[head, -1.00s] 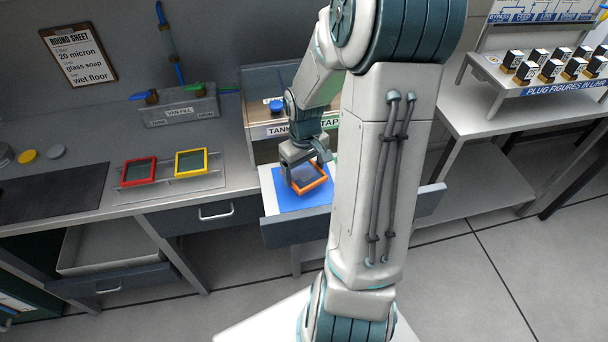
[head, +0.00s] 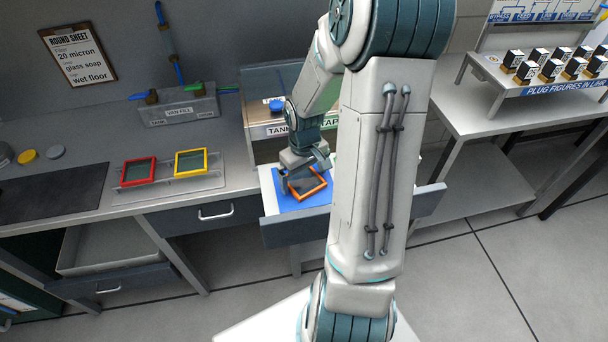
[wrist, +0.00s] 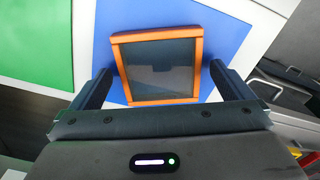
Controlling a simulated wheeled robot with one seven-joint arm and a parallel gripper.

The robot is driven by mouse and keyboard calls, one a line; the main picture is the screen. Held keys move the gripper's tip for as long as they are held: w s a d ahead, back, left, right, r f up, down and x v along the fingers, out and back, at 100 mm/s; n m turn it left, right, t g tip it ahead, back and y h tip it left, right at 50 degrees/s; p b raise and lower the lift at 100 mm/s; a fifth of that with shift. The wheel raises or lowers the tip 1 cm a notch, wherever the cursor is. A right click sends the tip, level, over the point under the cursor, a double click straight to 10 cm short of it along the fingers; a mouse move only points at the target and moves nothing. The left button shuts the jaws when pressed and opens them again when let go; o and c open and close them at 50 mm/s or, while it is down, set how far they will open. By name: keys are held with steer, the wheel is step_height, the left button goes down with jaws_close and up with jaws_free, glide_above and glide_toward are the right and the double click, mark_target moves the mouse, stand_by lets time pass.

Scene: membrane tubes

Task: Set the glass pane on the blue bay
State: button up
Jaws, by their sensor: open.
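An orange-framed glass pane (head: 308,184) lies on the blue bay (head: 292,203) in the open drawer, turned at an angle to it. In the wrist view the pane (wrist: 159,66) is over the blue bay (wrist: 222,22), with its near edge in front of my gripper. My gripper (wrist: 160,85) is open, with one finger on each side of the pane and a gap on both sides. In the head view my gripper (head: 303,172) is just above the pane. My arm hides the right part of the drawer.
A green bay (wrist: 35,40) lies left of the blue one in the wrist view. Red (head: 138,172) and yellow (head: 191,162) framed panes stand on a rack on the left counter.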

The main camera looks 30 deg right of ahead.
mark_target(304, 180)
step_height(304, 180, up, 11)
steer(key=s+a+r+t, duration=0.1)
steer(key=s+a+r, duration=0.3)
steer(key=s+a, duration=0.2)
steer(key=s+a+r+m+t, duration=0.1)
steer(key=s+a+r+t, duration=0.1)
steer(key=s+a, duration=0.4)
steer(key=shift+v, duration=0.95)
steer(key=shift+s, duration=0.1)
